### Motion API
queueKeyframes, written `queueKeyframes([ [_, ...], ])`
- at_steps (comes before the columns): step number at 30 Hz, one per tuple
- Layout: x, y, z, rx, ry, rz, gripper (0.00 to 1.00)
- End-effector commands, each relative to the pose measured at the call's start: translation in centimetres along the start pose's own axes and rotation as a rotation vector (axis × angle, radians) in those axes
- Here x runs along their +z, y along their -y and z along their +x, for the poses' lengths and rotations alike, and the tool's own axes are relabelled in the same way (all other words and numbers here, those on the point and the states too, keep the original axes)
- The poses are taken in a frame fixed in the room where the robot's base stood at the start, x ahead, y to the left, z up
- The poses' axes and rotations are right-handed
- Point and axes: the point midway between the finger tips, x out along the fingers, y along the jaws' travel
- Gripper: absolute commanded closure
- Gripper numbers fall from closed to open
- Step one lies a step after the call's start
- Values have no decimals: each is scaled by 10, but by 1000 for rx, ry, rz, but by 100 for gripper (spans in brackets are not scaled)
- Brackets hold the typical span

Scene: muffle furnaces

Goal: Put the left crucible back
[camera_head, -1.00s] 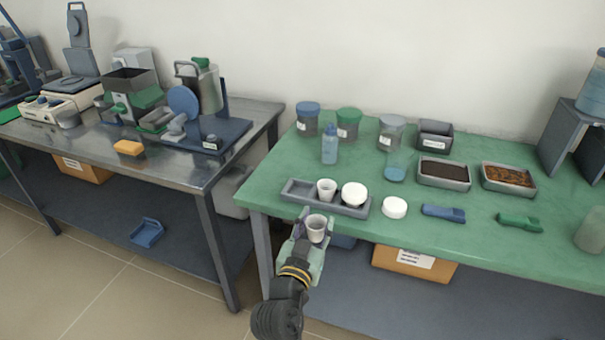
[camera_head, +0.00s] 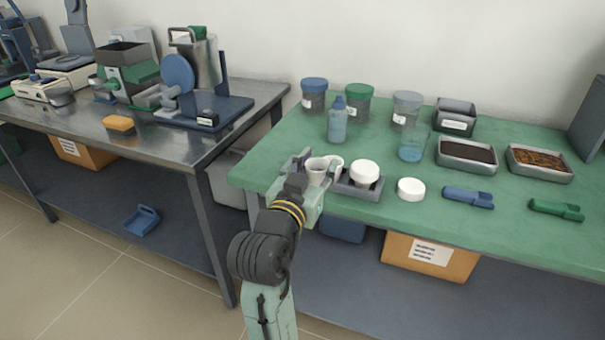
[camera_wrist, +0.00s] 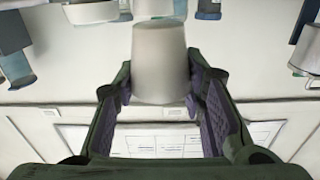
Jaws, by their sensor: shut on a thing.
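My gripper (camera_head: 311,184) is shut on a white, tapered, open crucible (camera_head: 316,172), over the left end of the grey tray (camera_head: 357,191). In the wrist view the held crucible (camera_wrist: 160,62) is between the two fingers (camera_wrist: 160,88). A crucible with a white lid (camera_head: 365,171) sits at the tray's right end. The tray's left part is mostly hidden by my gripper, and I cannot tell whether the held crucible touches it.
A loose white lid (camera_head: 411,188) lies right of the tray on the green table (camera_head: 300,150). A blue bottle (camera_head: 337,124) and a glass beaker (camera_head: 412,147) stand behind. A blue tool (camera_head: 468,197) and a green one (camera_head: 556,209) lie to the right.

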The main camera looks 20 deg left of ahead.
Motion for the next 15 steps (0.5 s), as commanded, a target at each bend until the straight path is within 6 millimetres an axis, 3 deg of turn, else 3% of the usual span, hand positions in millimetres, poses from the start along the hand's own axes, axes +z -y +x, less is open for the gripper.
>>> queueKeyframes([
  [2,7,5,6,-2,-6,5,92],
  [3,-1,13,17,-1,2,-2,92],
  [9,4,44,60,0,3,-2,92],
  [15,9,64,86,-1,2,0,92],
])
